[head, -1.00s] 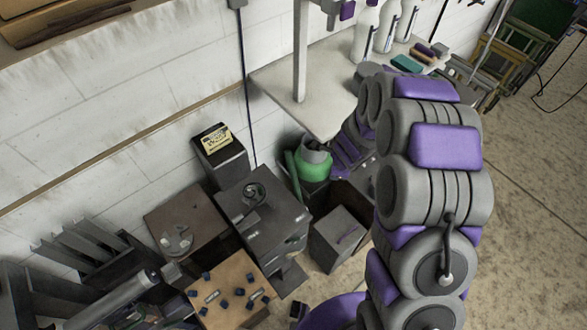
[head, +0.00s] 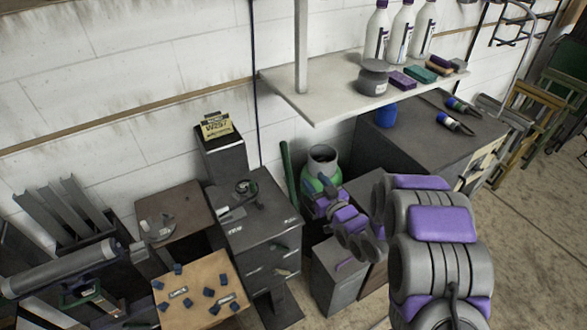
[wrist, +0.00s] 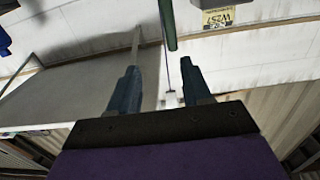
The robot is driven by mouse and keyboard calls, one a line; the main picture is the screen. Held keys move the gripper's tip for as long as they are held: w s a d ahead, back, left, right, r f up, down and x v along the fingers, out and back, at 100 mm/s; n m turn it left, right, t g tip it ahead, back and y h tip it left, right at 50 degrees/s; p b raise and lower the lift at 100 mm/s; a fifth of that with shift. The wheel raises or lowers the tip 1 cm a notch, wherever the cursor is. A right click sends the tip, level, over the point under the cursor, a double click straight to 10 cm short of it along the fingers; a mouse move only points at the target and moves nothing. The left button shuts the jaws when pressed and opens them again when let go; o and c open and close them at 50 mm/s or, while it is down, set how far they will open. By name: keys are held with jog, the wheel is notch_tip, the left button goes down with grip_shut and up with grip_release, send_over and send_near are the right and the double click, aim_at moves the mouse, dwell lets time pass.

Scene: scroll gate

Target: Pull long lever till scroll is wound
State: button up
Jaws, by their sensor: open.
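A dark green upright bar (head: 287,168), which may be the long lever, stands beside the green container near the wall. It also shows in the wrist view (wrist: 168,25), at the top edge, ahead of and roughly between my fingers. My gripper (wrist: 160,86) is open, with two dark blue fingers apart and nothing between them. In the head view my gripper (head: 314,200) is low in front of the green container, right of the bar and apparently apart from it. A grey roller (head: 60,268) lies at the far left; I cannot tell whether it is the scroll.
A yellow sign (head: 216,126) sits on a dark pillar. A dark cabinet (head: 262,225) stands left of my gripper, a grey box (head: 338,275) below it. A white shelf (head: 320,100) with several bottles overhangs at the right. Free floor (head: 535,215) lies at right.

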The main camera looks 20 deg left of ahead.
send_near(287, 156)
jog(key=shift+y, duration=0.3)
jog(key=x, duration=0.1)
jog(key=b+x, duration=0.1)
jog(key=x, duration=0.2)
jog(key=shift+w+d, duration=0.2)
jog(key=shift+w, duration=0.15)
jog(key=shift+n, duration=0.3)
jog(key=x, duration=0.4)
jog(key=s+a+b+x, duration=0.1)
jog(key=x, duration=0.2)
jog(key=shift+f, duration=0.3)
jog(key=shift+w+a, duration=0.15)
jog(key=shift+w, duration=0.15)
jog(key=shift+w+r, duration=0.25)
jog(key=shift+w, duration=0.15)
jog(key=shift+a+f, duration=0.2)
jog(key=shift+a, duration=0.2)
jog(key=shift+c, duration=1.1)
jog(key=shift+d, duration=0.3)
jog(key=c, duration=0.4)
jog(key=shift+r, duration=0.15)
grip_shut()
